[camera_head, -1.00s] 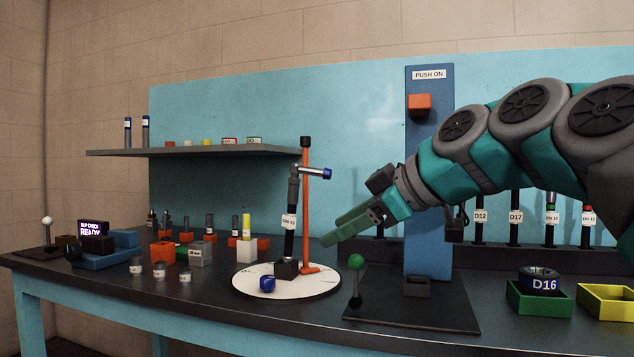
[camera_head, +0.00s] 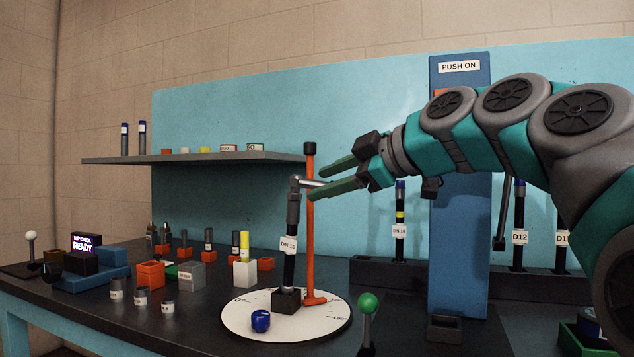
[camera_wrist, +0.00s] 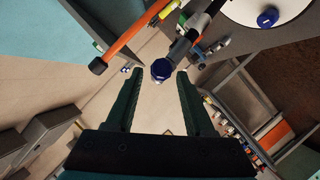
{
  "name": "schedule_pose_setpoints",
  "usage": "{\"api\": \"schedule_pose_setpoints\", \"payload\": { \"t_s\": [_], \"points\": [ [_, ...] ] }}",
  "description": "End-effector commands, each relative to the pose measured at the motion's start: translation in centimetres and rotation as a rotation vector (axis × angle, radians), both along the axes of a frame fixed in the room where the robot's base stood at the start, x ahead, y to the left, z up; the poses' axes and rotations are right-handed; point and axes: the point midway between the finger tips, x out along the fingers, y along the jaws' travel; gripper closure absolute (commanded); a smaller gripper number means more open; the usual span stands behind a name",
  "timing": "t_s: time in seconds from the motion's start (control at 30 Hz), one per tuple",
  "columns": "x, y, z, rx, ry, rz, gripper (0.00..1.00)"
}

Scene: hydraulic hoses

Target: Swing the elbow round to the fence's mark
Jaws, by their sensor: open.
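A grey metal elbow (camera_head: 296,184) sits on top of an upright black hose (camera_head: 289,255) with a white label, held in a dark block on a round white dial (camera_head: 240,325). Its arm points right; its blue end (camera_wrist: 161,70) shows in the wrist view between my fingertips. My gripper (camera_head: 319,183) is open, its fingers on either side of that end; contact cannot be told. The orange fence (camera_head: 310,240), a black-topped post with a foot on the dial, stands just right of the hose. The dial's printed marks are small and partly hidden.
A blue knob (camera_head: 261,320) sits on the dial's front. A blue PUSH ON column (camera_head: 458,200) stands to the right, with a green-knobbed lever (camera_head: 367,303) in front. Small blocks and cups crowd the bench to the left, below a grey shelf (camera_head: 190,159).

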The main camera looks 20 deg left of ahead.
Motion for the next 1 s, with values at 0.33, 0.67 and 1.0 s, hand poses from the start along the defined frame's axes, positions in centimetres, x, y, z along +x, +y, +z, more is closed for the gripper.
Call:
{"api": "schedule_pose_setpoints", "payload": {
  "t_s": [0.33,0.67,1.0],
  "points": [
    [1.1,2.4,-0.9,-0.001,0.002,0.0,0.47],
    [1.1,2.3,-0.9,0.0,0.002,-0.001,0.69],
    [1.2,2.3,-0.9,-0.001,0.003,0.0,1.0]
  ]
}}
